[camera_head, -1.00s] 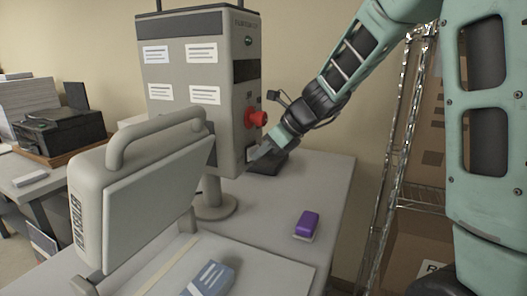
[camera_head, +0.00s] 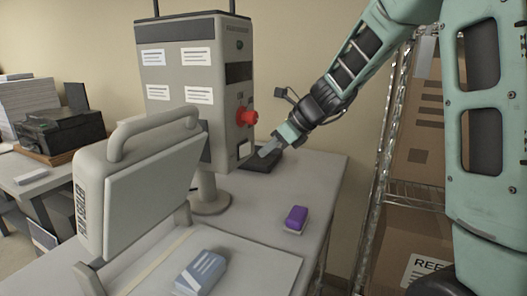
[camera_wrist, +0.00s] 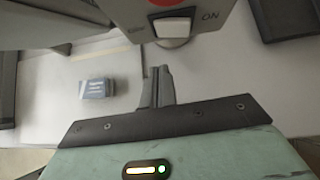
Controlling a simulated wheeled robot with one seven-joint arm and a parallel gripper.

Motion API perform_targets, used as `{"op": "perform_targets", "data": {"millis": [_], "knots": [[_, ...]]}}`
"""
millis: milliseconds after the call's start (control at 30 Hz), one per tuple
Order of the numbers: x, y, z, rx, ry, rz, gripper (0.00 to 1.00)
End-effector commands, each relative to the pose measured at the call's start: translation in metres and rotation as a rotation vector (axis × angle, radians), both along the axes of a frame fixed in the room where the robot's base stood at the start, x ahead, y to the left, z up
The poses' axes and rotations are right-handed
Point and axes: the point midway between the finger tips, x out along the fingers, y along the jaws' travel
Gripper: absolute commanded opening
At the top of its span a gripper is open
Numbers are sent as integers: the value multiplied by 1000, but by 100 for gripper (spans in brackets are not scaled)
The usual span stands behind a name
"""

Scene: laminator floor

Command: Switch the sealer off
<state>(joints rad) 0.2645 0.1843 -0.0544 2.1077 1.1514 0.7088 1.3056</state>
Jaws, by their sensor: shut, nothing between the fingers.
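The sealer's grey control box (camera_head: 185,75) stands on a post on the table. Its side face carries a red knob (camera_head: 247,117) and, below it, a white rocker switch (camera_head: 244,149). In the wrist view the white switch (camera_wrist: 173,28) sits under the red knob, with "ON" printed to its right; the left label is too blurred to read. A small indicator lamp (camera_head: 240,45) high on that side looks dark. My gripper (camera_head: 264,152) is shut and empty, just right of the switch with a small gap. Its fingers (camera_wrist: 160,72) point towards the switch in the wrist view.
The sealer's press head (camera_head: 135,190) with a handle is raised in front. A purple block (camera_head: 296,217) and a blue-grey pack (camera_head: 201,272) lie on the table (camera_head: 320,180). A dark flat tray (camera_head: 258,164) is below my gripper. A wire rack (camera_head: 385,170) stands at right.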

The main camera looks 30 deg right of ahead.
Motion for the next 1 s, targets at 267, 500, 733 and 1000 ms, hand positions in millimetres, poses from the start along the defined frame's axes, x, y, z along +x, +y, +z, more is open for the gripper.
{"op": "perform_targets", "data": {"millis": [267,500,733,1000], "knots": [[-29,-12,28,-2,-1,-2,0],[-52,-22,53,-1,0,-1,0],[-59,-24,60,-1,4,0,0],[-69,14,37,-103,-6,191,0]]}}
